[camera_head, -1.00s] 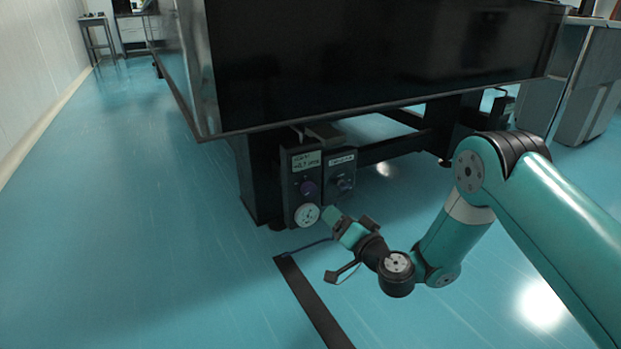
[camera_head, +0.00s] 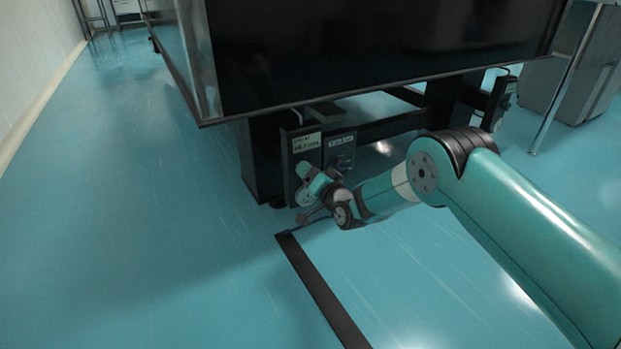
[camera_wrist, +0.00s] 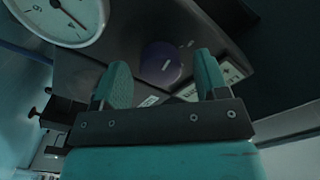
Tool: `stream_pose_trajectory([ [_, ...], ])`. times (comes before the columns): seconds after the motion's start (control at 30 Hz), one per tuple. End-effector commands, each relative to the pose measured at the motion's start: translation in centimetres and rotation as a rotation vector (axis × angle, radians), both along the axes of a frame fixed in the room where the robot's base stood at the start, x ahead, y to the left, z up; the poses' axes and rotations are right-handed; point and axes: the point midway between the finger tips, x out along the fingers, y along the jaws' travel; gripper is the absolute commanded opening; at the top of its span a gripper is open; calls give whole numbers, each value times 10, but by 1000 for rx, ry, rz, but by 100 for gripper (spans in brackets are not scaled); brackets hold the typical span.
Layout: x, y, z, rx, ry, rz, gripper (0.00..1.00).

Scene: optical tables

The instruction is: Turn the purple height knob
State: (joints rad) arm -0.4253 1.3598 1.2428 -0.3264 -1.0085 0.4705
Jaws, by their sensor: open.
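The purple height knob (camera_wrist: 161,62) shows in the wrist view on the face of a dark control box, with a white marker line on it. My gripper (camera_wrist: 165,80) is open there, and the knob lies between and beyond its two teal fingertips, slightly nearer the right one in the upper middle. I cannot tell whether either finger touches it. In the head view my gripper (camera_head: 312,183) is in front of the left control box (camera_head: 289,165) under the table and hides the knob. A pale label (camera_head: 307,143) sits at the top of that box.
A round white gauge (camera_wrist: 62,17) is close by, at the upper left of the wrist view. A second control box (camera_head: 340,148) stands just right of the first. The dark optical table (camera_head: 370,50) overhangs both. A black floor strip (camera_head: 318,290) lies in front; floor left is clear.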

Motion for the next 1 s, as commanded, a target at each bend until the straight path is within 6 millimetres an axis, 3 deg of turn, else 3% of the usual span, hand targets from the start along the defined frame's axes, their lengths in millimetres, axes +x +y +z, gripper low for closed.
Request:
stream_pose_trajectory([
  [0.4, 8, 5, 1, 1, 2, -2, 67],
  [0.43, 8, 5, 1, 1, 2, -2, 65],
  [0.63, 8, 5, 1, 1, 2, -2, 19],
  [1.0, 8, 5, 2, -33, -23, -1, 18],
])
